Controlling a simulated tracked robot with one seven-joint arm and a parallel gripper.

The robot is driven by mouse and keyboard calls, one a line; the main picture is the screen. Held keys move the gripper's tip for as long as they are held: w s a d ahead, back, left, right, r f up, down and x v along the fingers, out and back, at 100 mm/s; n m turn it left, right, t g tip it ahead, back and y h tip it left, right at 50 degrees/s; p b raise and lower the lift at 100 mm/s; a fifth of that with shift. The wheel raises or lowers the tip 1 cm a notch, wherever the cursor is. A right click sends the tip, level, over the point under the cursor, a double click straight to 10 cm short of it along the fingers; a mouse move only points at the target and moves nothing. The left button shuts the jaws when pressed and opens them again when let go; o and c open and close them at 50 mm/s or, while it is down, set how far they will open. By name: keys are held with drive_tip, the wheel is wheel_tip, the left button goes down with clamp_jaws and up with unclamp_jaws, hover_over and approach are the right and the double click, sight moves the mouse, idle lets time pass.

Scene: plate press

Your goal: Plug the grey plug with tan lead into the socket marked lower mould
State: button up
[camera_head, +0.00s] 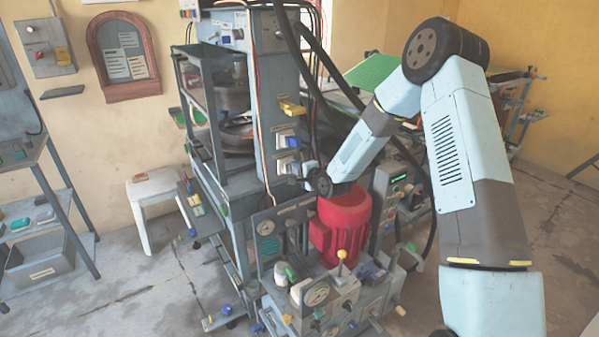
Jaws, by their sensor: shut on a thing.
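My gripper (299,181) is at the front of the press's grey column (279,75), just below and right of the lowest of the blue-and-white fittings. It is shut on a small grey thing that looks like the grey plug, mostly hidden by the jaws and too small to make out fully. A thin tan-orange lead (262,150) runs down the column's left side towards the gripper. Fittings that look like sockets sit on the column: a yellow one (292,107) on top and a blue-and-white one (287,141) below. Their markings are unreadable, so I cannot tell which is lower mould.
A red motor (341,221) stands right below my wrist. A panel with gauges and levers (318,294) is in front. Black hoses pass beside the column behind my arm.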

drive_tip(key=shift+w+a+f, duration=0.1)
drive_tip(key=shift+w+a, duration=0.15)
drive_tip(key=shift+w, duration=0.2)
drive_tip(key=o, duration=1.1)
drive_tip(key=v, duration=1.4)
drive_tip(key=s+d+r+n+g+h, duration=0.2)
drive_tip(key=s+d+r+n+h, duration=0.2)
drive_tip(key=s+d+r, duration=0.3)
drive_tip(key=s+d+r+n+g+h, duration=0.1)
drive_tip(key=s+d+r+n+h, duration=0.3)
drive_tip(key=d+r, duration=0.45)
drive_tip(key=s+d+r+n+g, duration=0.1)
drive_tip(key=s+r, duration=0.2)
drive_tip(key=s, duration=0.5)
drive_tip(key=s+d+r+n+g, duration=0.1)
drive_tip(key=s+r, duration=0.2)
drive_tip(key=s, duration=0.6)
drive_tip(key=s+d+r+n+g, duration=0.1)
drive_tip(key=s+r, duration=0.2)
drive_tip(key=s, duration=0.6)
drive_tip(key=shift+s+d+r+g, duration=0.2)
drive_tip(key=shift+d+r+g, duration=0.1)
drive_tip(key=shift+d+g, duration=0.1)
